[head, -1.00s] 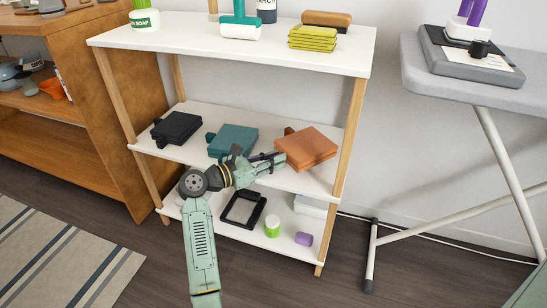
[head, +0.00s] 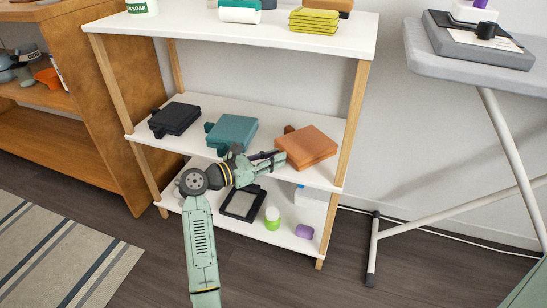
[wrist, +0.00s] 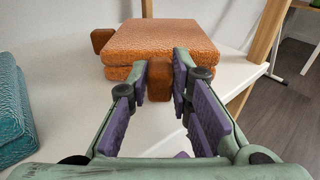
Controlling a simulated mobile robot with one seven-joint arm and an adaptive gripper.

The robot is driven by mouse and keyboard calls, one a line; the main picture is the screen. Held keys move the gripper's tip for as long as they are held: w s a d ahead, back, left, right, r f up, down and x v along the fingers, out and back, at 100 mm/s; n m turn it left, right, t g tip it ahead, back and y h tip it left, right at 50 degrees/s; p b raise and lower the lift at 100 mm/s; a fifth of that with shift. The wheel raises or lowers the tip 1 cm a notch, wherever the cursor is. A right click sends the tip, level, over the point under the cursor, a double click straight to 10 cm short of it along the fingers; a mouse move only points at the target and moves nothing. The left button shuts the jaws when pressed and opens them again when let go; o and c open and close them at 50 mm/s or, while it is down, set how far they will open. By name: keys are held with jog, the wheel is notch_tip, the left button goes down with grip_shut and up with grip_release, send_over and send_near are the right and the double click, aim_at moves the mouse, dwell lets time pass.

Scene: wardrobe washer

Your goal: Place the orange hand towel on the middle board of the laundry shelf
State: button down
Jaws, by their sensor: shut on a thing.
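The orange hand towel (head: 311,149) is a folded block at the right end of the middle board (head: 262,166) of the laundry shelf. It appears to rest on the board. In the wrist view the towel (wrist: 160,40) lies straight ahead, with a brown tab (wrist: 159,86) on its near side. My gripper (head: 279,159) reaches in from the front left. Its purple-padded fingers (wrist: 161,70) are shut on the towel's near tab, one on each side. The finger on the left hides part of the towel's near edge.
A teal folded towel (head: 231,133) and a black one (head: 174,119) lie to the left on the same board. The top board (head: 230,33) overhangs. The lower board holds a black frame (head: 242,203), a green-white jar (head: 272,218) and a purple block (head: 304,232). An ironing board (head: 430,58) stands right.

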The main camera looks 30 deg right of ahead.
jog(key=shift+f, duration=0.15)
jog(key=c, duration=1.4)
grip_release()
jog(key=shift+o, duration=0.5)
jog(key=shift+o, duration=1.2)
notch_tip(320, 180, up, 10)
jog(key=p, duration=0.5)
